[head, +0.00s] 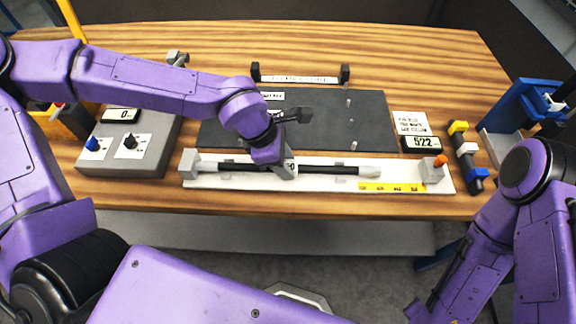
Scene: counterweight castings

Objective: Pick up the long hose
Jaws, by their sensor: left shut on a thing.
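The long hose is a black tube (330,169) with pale grey ends, lying lengthwise along a white board (215,182) at the table's front edge. My left gripper (285,172) points down over the hose's middle and is shut on it. The fingertips and the gripped part are mostly hidden by the wrist. The hose still appears to be at board level; I cannot tell whether it touches the board. My right arm comes in at the right edge, low in front of the table, and its gripper is out of the picture.
A grey control box (130,145) with two knobs stands left. Behind the board lies a dark mat (330,115) with small pegs. At right are a display reading 522 (421,143), an orange-topped block (434,170) and a dark bar with coloured clips (466,155).

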